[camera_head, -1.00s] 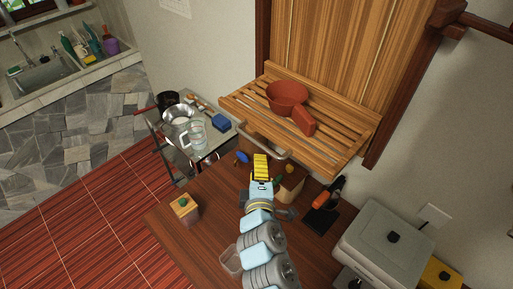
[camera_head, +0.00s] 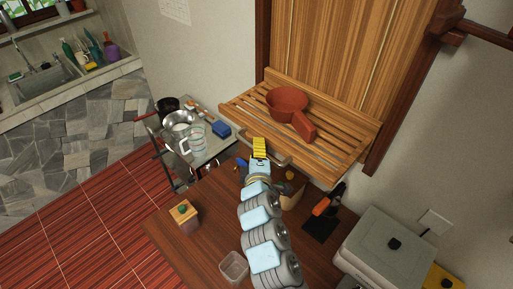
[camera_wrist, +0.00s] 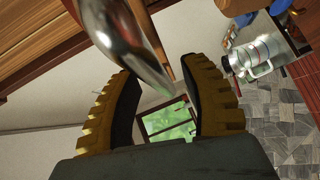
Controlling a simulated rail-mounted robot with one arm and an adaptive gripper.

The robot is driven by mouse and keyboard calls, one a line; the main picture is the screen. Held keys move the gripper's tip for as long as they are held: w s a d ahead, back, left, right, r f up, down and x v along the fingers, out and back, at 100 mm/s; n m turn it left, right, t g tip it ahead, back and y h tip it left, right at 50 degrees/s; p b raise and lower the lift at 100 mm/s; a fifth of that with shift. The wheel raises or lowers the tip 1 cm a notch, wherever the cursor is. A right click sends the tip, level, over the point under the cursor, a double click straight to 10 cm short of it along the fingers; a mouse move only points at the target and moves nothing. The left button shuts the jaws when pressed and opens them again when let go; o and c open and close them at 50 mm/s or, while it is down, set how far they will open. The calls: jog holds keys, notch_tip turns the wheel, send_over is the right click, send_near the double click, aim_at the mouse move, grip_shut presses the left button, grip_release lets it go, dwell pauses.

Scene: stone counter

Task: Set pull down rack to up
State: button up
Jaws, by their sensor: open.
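The pull down rack (camera_head: 345,139) is a slatted wooden shelf, lowered and lying roughly flat in front of a tall wooden panel. A brown-red dipper (camera_head: 288,103) rests on it. A metal handle (camera_head: 272,157) hangs below the rack's front edge; it shows large and close in the wrist view (camera_wrist: 118,40). My gripper (camera_head: 259,146), with yellow ribbed fingers, is just at the handle in the head view. In the wrist view my gripper (camera_wrist: 165,100) is open, and the handle passes above and partly between the fingertips. Whether it touches them I cannot tell.
Below is a wooden table with a small box with a green knob (camera_head: 184,213), a clear container (camera_head: 233,267) and an orange-handled tool (camera_head: 323,206). A metal cart (camera_head: 212,147) with a pitcher stands left. A grey-lidded appliance (camera_head: 385,250) stands right.

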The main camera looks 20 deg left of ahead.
jog(key=shift+w+a, duration=0.2)
jog(key=shift+w, duration=0.1)
jog(key=shift+f, duration=0.1)
grip_shut()
